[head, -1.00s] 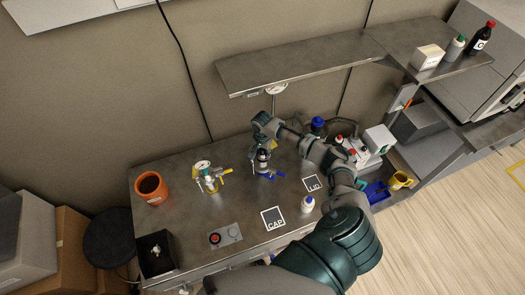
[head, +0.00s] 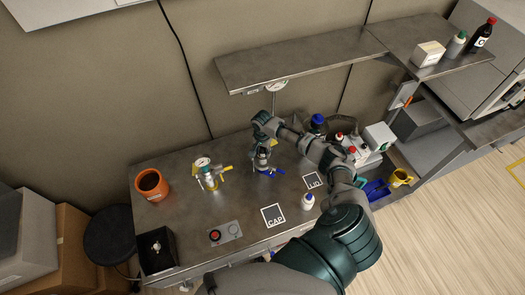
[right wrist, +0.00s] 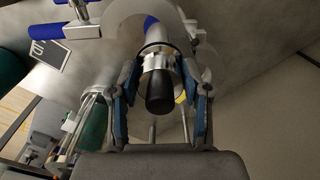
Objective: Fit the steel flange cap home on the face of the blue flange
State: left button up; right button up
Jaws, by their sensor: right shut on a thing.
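My right gripper (head: 262,150) reaches over the bench from the right and points down at a fixture with a blue handle (head: 275,171). In the right wrist view its two blue-padded fingers (right wrist: 160,88) are shut on the steel flange cap (right wrist: 157,62), which has a black knob (right wrist: 160,95). Beyond the cap is a pale round flange face with blue handles (right wrist: 83,32) at its side. The cap is close in front of this face. Whether it touches or is fully seated cannot be told. In the head view my gripper largely hides the cap. My left gripper is not in view.
A second fixture with a yellow handle (head: 209,175) and an orange pot (head: 151,185) stand to the left. The CAP mat (head: 273,216), LID mat (head: 312,180) and a white bottle (head: 307,202) lie nearer. A shelf (head: 300,58) hangs behind.

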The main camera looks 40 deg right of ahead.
jog(key=shift+s+f+p, duration=0.2)
jog(key=shift+f+p, duration=0.05)
jog(key=shift+p, duration=0.1)
dwell(0.6)
jog(key=o, duration=1.4)
jog(key=shift+c, duration=0.2)
jog(key=shift+w, duration=0.15)
jog(key=shift+r, duration=0.35)
notch_tip(320, 180, up, 11)
jog(key=shift+r, duration=0.1)
